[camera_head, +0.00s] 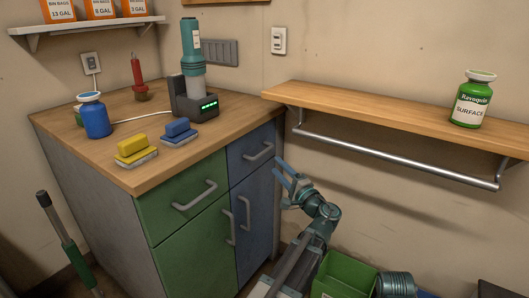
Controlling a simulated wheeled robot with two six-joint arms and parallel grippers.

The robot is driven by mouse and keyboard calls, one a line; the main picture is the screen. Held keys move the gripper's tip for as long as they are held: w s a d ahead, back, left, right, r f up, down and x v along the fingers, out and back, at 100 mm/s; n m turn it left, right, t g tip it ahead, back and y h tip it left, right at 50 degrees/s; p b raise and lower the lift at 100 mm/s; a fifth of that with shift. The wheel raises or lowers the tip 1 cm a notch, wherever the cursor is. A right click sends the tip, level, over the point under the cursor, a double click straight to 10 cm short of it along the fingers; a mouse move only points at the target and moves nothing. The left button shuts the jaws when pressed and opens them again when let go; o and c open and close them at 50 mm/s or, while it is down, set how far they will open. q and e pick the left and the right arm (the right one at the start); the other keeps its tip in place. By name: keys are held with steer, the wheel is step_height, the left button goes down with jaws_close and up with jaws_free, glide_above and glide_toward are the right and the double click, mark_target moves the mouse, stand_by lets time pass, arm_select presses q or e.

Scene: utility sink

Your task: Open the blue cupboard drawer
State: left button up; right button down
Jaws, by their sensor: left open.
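The blue drawer (239,162) is at the upper right of the cabinet front, beside a green drawer. It looks closed, its front level with the fronts around it. My right gripper is not in view.
Below are a blue door (258,222) and green door, each with a handle. The wooden cabinet top holds a blue jar (94,116), sponges and a teal flashlight (193,50) in a charger. A shelf with a metal rail (390,158) is right. A green bin (345,272) stands low.

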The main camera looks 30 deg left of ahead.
mark_target(264, 152)
arm_select(q)
steer(key=p+x, duration=0.1)
steer(key=x, duration=0.8)
steer(key=shift+w+a, duration=0.15)
steer(key=shift+a, duration=0.1)
jaws_close()
stand_by(1.0)
